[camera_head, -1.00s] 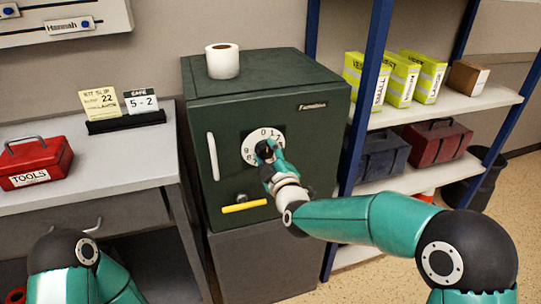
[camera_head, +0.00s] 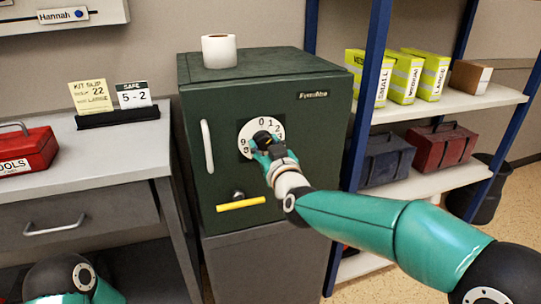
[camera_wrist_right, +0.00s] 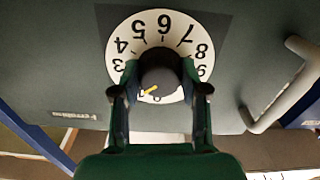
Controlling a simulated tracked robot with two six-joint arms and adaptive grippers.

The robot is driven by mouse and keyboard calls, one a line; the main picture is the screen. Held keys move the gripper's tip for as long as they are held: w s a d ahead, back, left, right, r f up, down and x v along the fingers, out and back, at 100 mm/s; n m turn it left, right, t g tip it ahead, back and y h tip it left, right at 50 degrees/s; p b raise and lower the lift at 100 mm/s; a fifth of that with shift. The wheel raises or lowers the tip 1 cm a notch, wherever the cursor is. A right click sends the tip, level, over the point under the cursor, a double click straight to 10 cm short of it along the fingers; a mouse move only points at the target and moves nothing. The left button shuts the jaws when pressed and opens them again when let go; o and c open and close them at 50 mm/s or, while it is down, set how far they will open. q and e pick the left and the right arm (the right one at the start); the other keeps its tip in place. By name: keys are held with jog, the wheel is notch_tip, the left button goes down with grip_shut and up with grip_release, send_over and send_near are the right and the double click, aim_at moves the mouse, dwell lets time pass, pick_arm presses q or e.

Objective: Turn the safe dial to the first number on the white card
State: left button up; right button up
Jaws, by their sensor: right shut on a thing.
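The dark green safe (camera_head: 300,115) stands between a desk and a shelf. Its white dial (camera_head: 278,126) bears black numbers around a dark central knob. My right gripper (camera_head: 262,146) is at the dial, shut on the knob. In the right wrist view the dial (camera_wrist_right: 124,30) appears upside down. The fingers (camera_wrist_right: 160,92) sit on either side of the dark knob (camera_wrist_right: 158,66). A yellow mark on the knob points near the 1, beside the 0. The white card (camera_head: 133,95) reads "SAFE 5 - 2". My left gripper is out of view.
The safe has a pale upright handle (camera_head: 207,146) and a yellow lever (camera_head: 241,204). A paper roll (camera_head: 219,50) stands on top. A yellow slip (camera_head: 88,97) is beside the card; a red toolbox (camera_head: 30,148) is on the desk. A blue shelf post (camera_head: 362,90) stands close right.

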jog(key=m+b, duration=0.2)
jog(key=m, duration=0.1)
jog(key=m+b, duration=0.1)
jog(key=m, duration=0.1)
jog(key=shift+d+r+m+b, duration=0.15)
jog(key=shift+r+m+b, duration=0.05)
jog(key=shift+m+b, duration=0.2)
jog(key=m+b, duration=0.2)
jog(key=m, duration=0.2)
jog(key=shift+d, duration=0.1)
jog(key=m+b, duration=0.3)
jog(key=m, duration=0.3)
jog(key=shift+w, duration=0.1)
jog(key=m+b, duration=0.1)
jog(key=m, duration=0.3)
jog(key=shift+m+b, duration=0.3)
jog(key=shift+f, duration=0.1)
jog(key=o, duration=1)
jog(key=shift+d, duration=0.1)
jog(key=shift+o, duration=0.7)
jog(key=shift+a, duration=0.2)
